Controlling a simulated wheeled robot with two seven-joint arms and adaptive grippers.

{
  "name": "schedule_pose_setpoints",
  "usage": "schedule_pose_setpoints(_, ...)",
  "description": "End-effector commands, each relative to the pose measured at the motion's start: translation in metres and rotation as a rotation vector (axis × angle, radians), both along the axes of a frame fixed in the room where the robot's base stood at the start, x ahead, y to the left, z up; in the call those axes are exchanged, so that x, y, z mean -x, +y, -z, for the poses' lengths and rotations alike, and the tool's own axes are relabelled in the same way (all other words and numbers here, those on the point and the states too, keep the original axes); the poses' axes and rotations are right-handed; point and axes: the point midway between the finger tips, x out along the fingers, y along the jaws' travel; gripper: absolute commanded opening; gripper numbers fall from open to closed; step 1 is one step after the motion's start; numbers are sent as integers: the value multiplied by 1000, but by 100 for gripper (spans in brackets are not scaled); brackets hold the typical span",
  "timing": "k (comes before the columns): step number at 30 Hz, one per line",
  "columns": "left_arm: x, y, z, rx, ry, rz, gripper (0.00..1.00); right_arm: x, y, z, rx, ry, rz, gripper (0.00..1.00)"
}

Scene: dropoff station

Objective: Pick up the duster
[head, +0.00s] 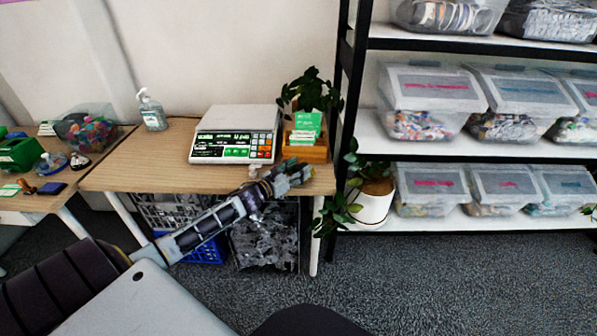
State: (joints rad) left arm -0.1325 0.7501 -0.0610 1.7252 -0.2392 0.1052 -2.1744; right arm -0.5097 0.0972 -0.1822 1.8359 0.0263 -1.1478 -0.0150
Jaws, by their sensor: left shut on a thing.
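My left gripper (298,174) is at the front right edge of the wooden table (140,172), in front of the scale and the wooden box. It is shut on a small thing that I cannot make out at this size. I cannot pick out a duster clearly anywhere in the head view. My left arm reaches in from the lower left, across the table's front edge. My right gripper is not in view.
A scale (222,150), a pump bottle (152,112) and a wooden box (312,150) with green cards stand on the table. Crates sit below. A potted plant (374,205) and a shelf of clear bins (432,90) are right. Open carpet (450,280) lies in front.

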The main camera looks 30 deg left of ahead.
Motion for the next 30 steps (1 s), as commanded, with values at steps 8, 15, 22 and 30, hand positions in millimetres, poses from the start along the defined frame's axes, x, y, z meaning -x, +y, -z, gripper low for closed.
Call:
schedule_pose_setpoints(8, 0, 0, -32, -3, -1, 0, 23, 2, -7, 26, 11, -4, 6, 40)
schedule_pose_setpoints(15, 0, 0, -64, -3, -2, 1, 23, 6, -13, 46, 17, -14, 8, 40)
schedule_pose_setpoints(22, 0, 0, -84, -2, 0, 0, 23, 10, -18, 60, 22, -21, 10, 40)
schedule_pose_setpoints(30, 0, 0, -90, 0, 0, -1, 23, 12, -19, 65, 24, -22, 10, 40)
